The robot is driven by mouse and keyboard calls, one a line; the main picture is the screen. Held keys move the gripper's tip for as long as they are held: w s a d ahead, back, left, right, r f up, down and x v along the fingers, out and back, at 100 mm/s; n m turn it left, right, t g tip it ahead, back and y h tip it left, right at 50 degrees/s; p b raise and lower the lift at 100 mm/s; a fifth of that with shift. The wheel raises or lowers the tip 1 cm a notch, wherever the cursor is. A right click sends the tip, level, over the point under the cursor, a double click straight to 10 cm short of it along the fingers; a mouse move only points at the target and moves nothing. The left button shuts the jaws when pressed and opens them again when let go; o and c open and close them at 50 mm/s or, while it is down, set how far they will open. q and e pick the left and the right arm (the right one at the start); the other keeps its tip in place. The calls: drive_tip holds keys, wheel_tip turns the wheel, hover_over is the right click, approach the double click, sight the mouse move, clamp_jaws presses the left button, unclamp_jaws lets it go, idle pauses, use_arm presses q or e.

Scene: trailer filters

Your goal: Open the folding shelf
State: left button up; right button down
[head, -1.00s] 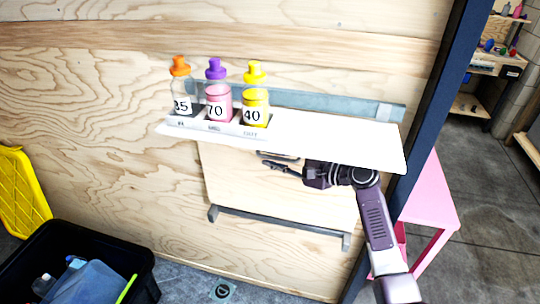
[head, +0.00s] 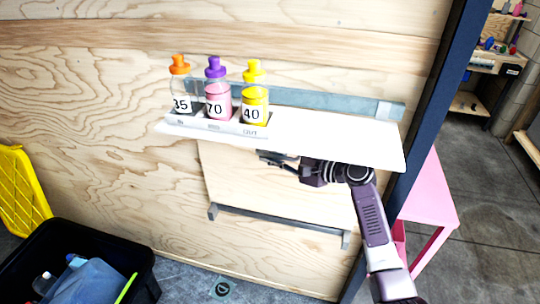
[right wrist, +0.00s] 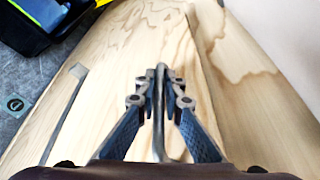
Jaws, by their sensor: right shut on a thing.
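The folding shelf (head: 275,200) is a pale wood panel that hangs folded down against the plywood wall, below a white shelf. It has a metal bar handle (right wrist: 158,115) near its top. My right gripper (head: 264,155) is under the white shelf's front edge, shut on the handle. In the right wrist view, the fingers of my right gripper (right wrist: 160,78) stand on both sides of the bar. The fingers cover most of the handle in the head view. My left gripper is not in view.
The white shelf (head: 340,140) holds three bottles: orange-capped (head: 181,90), purple-capped (head: 216,90) and yellow-capped (head: 254,95). A grey bracket bar (head: 285,220) runs below the panel. A black bin (head: 130,262) stands at lower left. A dark blue post (head: 430,110) and pink table (head: 430,205) are right.

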use_arm(q)
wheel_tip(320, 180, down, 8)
drive_tip(key=b, duration=0.8)
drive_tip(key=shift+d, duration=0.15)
use_arm(e)
drive_tip(key=s+a+f+n+t, duration=0.1)
drive_tip(key=s+f, duration=0.3)
drive_tip(key=s, duration=0.4)
drive_tip(key=s+a+f+n+t+y, duration=0.1)
drive_tip(key=s+a+f+n, duration=0.2)
drive_tip(key=s, duration=0.6)
drive_tip(key=shift+a+f+n, duration=0.3)
drive_tip(key=shift+a+f, duration=0.3)
drive_tip(key=shift+a, duration=0.15)
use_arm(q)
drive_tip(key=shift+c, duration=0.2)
